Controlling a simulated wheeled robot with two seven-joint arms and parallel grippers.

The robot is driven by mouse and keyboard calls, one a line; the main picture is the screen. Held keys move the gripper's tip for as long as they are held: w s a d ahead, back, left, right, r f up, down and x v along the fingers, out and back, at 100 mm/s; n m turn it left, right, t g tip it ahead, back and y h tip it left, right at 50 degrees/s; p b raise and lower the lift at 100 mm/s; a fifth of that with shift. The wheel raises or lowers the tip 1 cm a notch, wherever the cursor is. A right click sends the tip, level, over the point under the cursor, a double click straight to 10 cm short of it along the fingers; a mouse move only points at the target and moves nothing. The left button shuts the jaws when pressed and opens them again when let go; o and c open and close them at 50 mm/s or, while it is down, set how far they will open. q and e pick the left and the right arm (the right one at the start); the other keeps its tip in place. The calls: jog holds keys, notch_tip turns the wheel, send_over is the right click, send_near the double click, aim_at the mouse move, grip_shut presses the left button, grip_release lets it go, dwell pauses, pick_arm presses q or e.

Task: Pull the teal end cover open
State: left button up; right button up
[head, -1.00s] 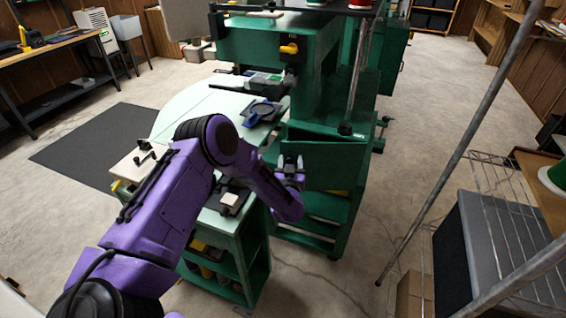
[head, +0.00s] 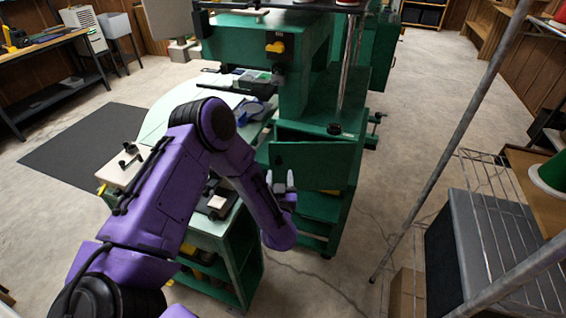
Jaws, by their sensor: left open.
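The teal end cover (head: 318,165) is a flat dark teal-green panel on the near end of the green machine, at the centre of the head view. It stands at an angle to the machine, with a dark wedge-shaped gap along its top edge. A small dark spot shows near its left edge. My left gripper (head: 281,183) is in front of the cover's lower left part, with its two pale fingers pointing up and apart. Nothing shows between them. I cannot tell whether the fingers touch the cover. My right gripper is out of view.
The pale machine table (head: 166,117) with a blue-handled tool (head: 255,108) lies behind my left arm. Green shelves sit below it. A slanted grey pole (head: 440,170) and a wire rack with a dark box (head: 490,235) stand at right. Concrete floor between is clear.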

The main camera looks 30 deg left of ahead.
aim_at(279, 163)
pick_arm(q)
jog(key=x, duration=0.3)
jog(key=p+x, duration=0.1)
jog(key=x, duration=0.1)
jog(key=shift+w+a+f, duration=0.1)
jog(key=shift+a+f, duration=0.05)
jog(key=shift+a, duration=0.35)
jog(key=shift+w+a, duration=0.1)
jog(key=shift+w, duration=0.35)
